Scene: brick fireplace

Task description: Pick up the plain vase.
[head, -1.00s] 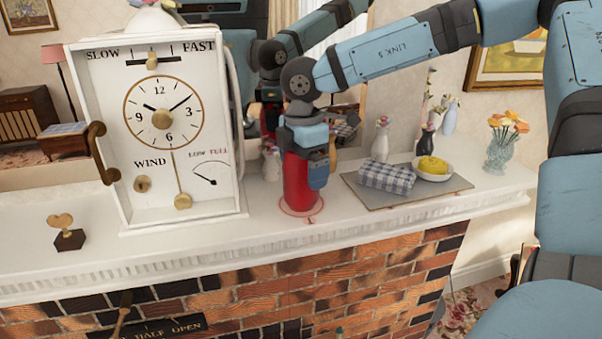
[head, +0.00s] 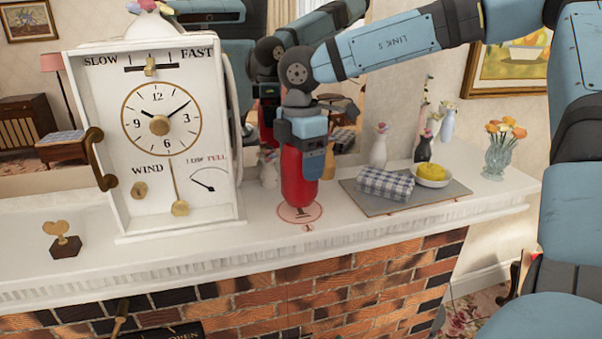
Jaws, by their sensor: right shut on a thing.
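A plain red vase (head: 298,187) is upright in my right gripper (head: 303,150), which comes down from above and is shut on its upper part. The gripper hides the top of the vase. The vase's base is a little above a round pink mark (head: 300,213) with a "1" on the white mantel. My left gripper is not in view.
A tall white clock (head: 160,130) stands left of the vase. To the right are a grey tray (head: 412,195) with a checkered cloth and a yellow thing in a bowl, then a glass vase of flowers (head: 497,160). A mirror behind reflects my arm.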

